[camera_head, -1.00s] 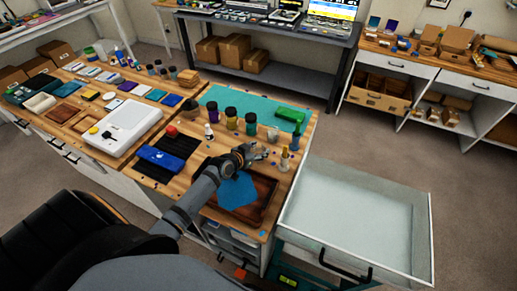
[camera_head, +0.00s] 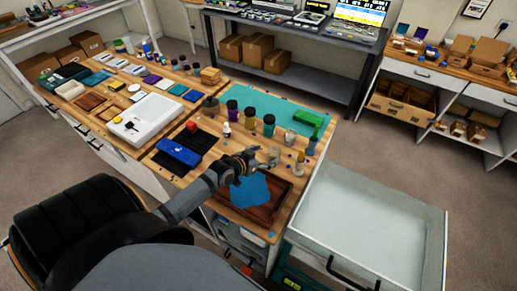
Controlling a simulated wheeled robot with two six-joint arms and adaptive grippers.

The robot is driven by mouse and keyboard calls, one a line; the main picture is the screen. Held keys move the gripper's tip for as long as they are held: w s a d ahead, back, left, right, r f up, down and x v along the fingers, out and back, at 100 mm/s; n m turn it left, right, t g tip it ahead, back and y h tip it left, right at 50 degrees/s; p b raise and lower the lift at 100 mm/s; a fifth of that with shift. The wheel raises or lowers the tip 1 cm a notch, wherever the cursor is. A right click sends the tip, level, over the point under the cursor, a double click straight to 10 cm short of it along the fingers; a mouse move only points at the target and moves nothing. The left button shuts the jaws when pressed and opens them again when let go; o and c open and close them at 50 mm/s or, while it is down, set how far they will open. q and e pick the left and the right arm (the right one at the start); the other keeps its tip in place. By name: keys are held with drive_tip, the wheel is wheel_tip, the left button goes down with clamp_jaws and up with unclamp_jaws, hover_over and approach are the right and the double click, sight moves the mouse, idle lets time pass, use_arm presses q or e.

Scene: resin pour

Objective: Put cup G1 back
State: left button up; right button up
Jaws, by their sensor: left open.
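A small clear-grey cup (camera_head: 290,138) stands on the wooden bench, near the front edge of the teal mat. I cannot read a label on it, so I cannot tell whether it is G1. My left gripper (camera_head: 269,157) is open, low over the bench, just in front of and left of that cup. Whether anything sits between its fingers is too small to tell. Below it is a brown wooden tray (camera_head: 284,190) with a blue sheet (camera_head: 250,189) in it. My right gripper is not in view.
Several dark-lidded jars (camera_head: 250,118) and a white bottle (camera_head: 227,130) stand behind the gripper. Small bottles (camera_head: 312,145) stand right of it. A green box (camera_head: 308,118) lies on the teal mat (camera_head: 285,106). An open white drawer (camera_head: 370,225) juts out at right. A blue case (camera_head: 178,152) lies left.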

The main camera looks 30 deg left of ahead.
use_arm(q)
drive_tip(key=p+v, duration=0.1)
drive_tip(key=v, duration=0.4)
drive_tip(key=shift+s+r+p, duration=0.1)
drive_tip(key=shift+s+p, duration=0.1)
drive_tip(key=shift+p, duration=0.2)
